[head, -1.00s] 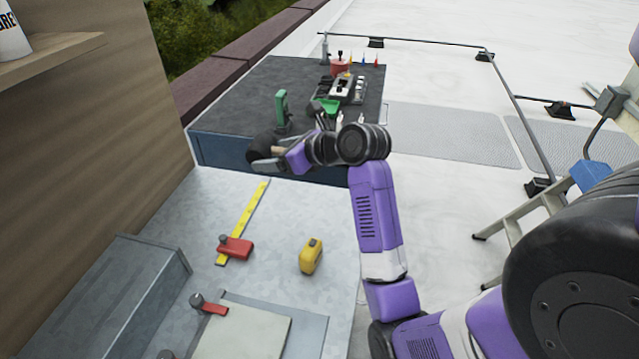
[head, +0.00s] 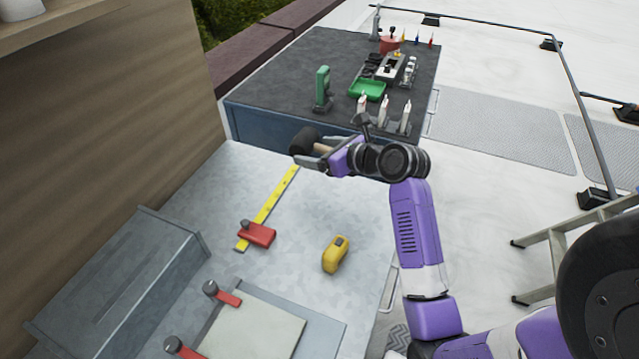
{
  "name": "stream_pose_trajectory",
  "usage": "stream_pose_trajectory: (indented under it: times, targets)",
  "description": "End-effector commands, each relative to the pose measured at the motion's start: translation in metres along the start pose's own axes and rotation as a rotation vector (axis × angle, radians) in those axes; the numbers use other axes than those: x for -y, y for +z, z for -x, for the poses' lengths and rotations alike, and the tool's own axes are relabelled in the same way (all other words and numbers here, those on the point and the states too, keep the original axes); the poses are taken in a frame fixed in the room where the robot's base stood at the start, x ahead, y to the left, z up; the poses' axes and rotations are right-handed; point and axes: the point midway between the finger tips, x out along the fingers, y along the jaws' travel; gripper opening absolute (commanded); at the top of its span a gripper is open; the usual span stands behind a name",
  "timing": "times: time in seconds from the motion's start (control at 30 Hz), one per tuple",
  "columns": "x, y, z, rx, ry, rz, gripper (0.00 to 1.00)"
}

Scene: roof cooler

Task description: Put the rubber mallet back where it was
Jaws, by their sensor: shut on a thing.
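The rubber mallet (head: 305,141) has a black head and a short stretch of light handle showing. My gripper (head: 322,156) is shut on the mallet's handle, with the black head at the far left of the jaws. The mallet is held in the air, over the far end of the light metal worktop (head: 262,170) and in front of the dark-topped chest (head: 290,90). The rest of the handle is hidden by my gripper and wrist.
On the worktop lie a yellow rule (head: 270,205), a red clamp (head: 257,234), a yellow tape measure (head: 335,254) and a pale board (head: 250,330). A grey box (head: 130,285) stands left. The chest holds a green tool (head: 322,88), a green tray (head: 368,89) and several small tools. A ladder (head: 560,250) stands right.

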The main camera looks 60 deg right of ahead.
Motion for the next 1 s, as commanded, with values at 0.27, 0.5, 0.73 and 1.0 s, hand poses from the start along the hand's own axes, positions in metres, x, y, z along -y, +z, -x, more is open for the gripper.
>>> stream_pose_trajectory:
  times: [0.27, 0.5, 0.73, 1.0]
  targets:
    - [0.0, -0.049, -0.023, 0.001, -0.001, -0.001, 0.09]
    - [-0.001, -0.061, -0.029, 0.003, 0.0, 0.001, 0.09]
    - [-0.001, -0.09, -0.042, 0.0, 0.001, -0.001, 0.09]
    - [-0.001, -0.096, -0.045, 0.003, 0.0, 0.002, 0.09]
